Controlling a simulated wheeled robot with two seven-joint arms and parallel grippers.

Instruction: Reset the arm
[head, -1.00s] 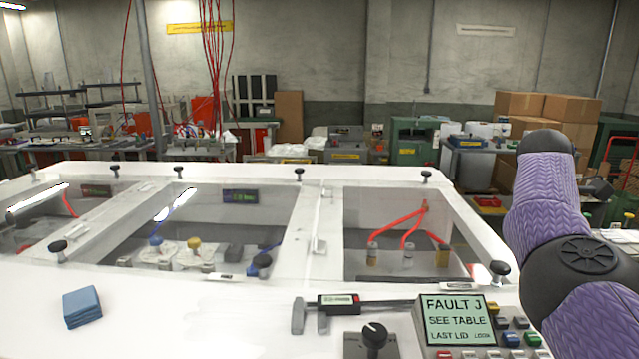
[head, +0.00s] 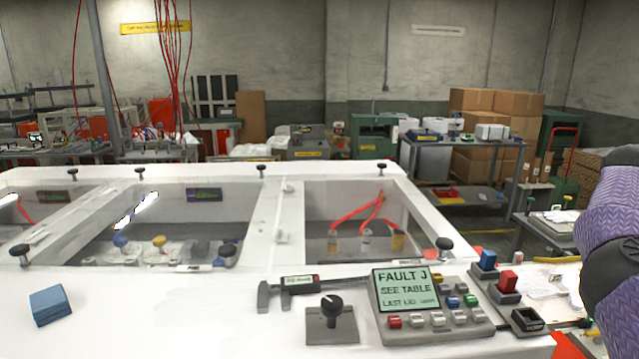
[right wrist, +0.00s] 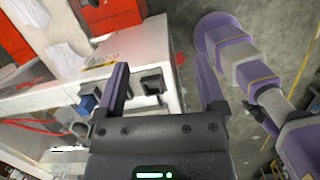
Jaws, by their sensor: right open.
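My right arm (head: 612,245) is at the right edge of the head view, in a purple knit-patterned sleeve with a dark joint. Its gripper is outside that view. In the right wrist view my right gripper (right wrist: 160,90) is open, with two purple fingers apart and nothing between them. It hangs near the corner of the white machine, and the floor shows beyond. My left arm and left gripper are in neither current view.
The white glass-lidded machine (head: 180,300) fills the front. On it are a blue block (head: 50,305), a caliper (head: 292,284), a black knob (head: 331,305) and a control panel (head: 403,290) reading "FAULT J". Blue (head: 487,262) and red (head: 508,284) switches stand right of it. Boxes (head: 490,105) stand behind.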

